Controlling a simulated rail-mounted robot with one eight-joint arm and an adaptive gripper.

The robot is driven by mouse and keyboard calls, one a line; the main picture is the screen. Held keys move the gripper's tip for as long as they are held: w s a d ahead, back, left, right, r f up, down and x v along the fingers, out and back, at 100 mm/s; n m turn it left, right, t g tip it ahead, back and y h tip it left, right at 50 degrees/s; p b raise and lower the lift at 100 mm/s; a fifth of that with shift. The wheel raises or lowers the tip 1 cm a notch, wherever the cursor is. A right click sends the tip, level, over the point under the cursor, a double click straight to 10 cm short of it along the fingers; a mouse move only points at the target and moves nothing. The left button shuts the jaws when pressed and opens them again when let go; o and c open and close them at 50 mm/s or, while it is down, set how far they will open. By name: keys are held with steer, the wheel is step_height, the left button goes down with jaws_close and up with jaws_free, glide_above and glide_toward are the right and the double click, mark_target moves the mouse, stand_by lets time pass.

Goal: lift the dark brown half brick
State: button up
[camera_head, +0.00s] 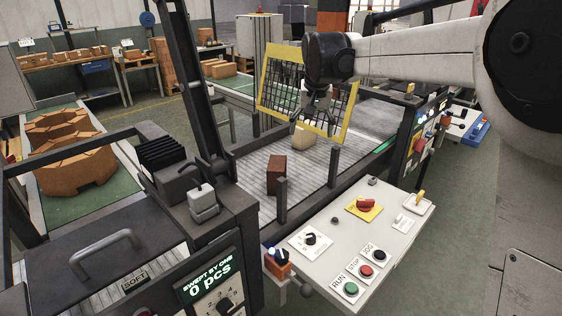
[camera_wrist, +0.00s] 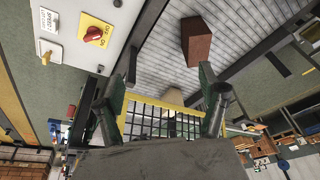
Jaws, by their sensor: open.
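The dark brown half brick (camera_head: 276,174) stands upright on the grey slatted conveyor, near its front end. It also shows in the wrist view (camera_wrist: 196,42), at the top, beyond the right finger. My gripper (camera_head: 313,118) is open and empty. It hangs above the conveyor, up and to the right of the brown brick in the head view and clearly apart from it. Its two fingers stand wide apart in the wrist view (camera_wrist: 168,72). A beige brick (camera_head: 298,140) lies behind the brown one, near and below my gripper in the picture; it shows between the fingers in the wrist view (camera_wrist: 174,97).
A yellow-framed mesh guard (camera_head: 264,80) stands across the conveyor behind my gripper. Short dark posts (camera_head: 281,199) edge the belt. A control panel (camera_head: 335,232) with buttons and a red knob is at the front right. Orange bricks (camera_head: 70,165) lie on a table at left.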

steer(key=w+a+f, duration=0.4)
steer(key=w+a, duration=0.1)
steer(key=w, duration=0.2)
steer(key=g+p, duration=0.2)
glide_toward(277, 163)
steer(key=f, duration=0.8)
steer(key=shift+w+a+f, duration=0.15)
steer(key=shift+w, duration=0.2)
steer(key=shift+w+f+p, duration=0.15)
steer(key=shift+w+f, duration=0.05)
steer(key=shift+f, duration=0.65)
steer(key=shift+w+f+p, duration=0.15)
steer(key=shift+w+f, duration=0.05)
steer(key=shift+f, duration=0.7)
steer(key=shift+w+f+p, duration=0.15)
steer(key=shift+w+f, duration=0.05)
steer(key=shift+f, duration=0.65)
steer(key=c, duration=1.7)
jaws_close()
steer(key=shift+r, duration=0.15)
